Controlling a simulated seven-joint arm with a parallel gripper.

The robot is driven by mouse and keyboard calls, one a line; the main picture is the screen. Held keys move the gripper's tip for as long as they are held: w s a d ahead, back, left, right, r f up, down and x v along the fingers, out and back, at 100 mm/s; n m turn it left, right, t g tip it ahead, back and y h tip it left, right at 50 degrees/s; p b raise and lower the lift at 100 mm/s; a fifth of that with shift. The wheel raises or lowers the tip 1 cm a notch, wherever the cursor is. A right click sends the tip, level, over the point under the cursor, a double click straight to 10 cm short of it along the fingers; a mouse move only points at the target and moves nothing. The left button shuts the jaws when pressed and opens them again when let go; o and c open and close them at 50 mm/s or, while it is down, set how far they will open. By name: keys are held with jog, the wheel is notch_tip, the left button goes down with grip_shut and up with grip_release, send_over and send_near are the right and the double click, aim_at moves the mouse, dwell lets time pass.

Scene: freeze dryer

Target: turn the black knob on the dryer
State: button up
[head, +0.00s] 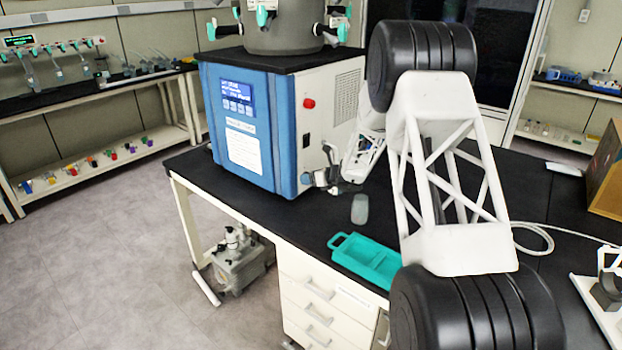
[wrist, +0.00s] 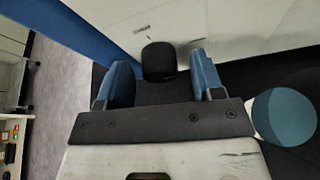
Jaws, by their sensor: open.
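The freeze dryer (head: 330,90) is a blue and white box on the black bench, with a lit screen on its blue front. The black knob (wrist: 158,62) stands out from the dryer's pale side panel in the wrist view. My gripper (wrist: 162,72) is open, with one blue finger on each side of the knob and a visible gap to each. How deep the fingers reach along the knob is hard to tell. In the head view my gripper (head: 318,178) is at the lower side of the dryer near its front corner, and the knob is hidden there.
A translucent cup (head: 360,208) stands on the bench close to my gripper. A teal tray (head: 370,262) lies nearer the bench's front edge. A red button (head: 308,103) sits higher on the dryer's side. A round blue-teal object (wrist: 285,117) is right of my gripper.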

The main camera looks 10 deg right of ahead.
jog(key=c, duration=0.9)
jog(key=shift+n, duration=0.3)
jog(key=shift+s+a+f+n+t+h, duration=0.1)
jog(key=shift+n+t+h, duration=0.5)
jog(key=shift+n+t, duration=1)
jog(key=shift+a+r+n+t+h, duration=0.1)
jog(key=shift+n+t+h, duration=0.6)
jog(key=shift+n, duration=1.75)
jog(key=shift+s+f+n+t+h, duration=0.1)
jog(key=shift+n+t+h, duration=0.4)
jog(key=shift+n+t, duration=1.15)
jog(key=shift+n+g, duration=0.45)
jog(key=shift+n, duration=0.05)
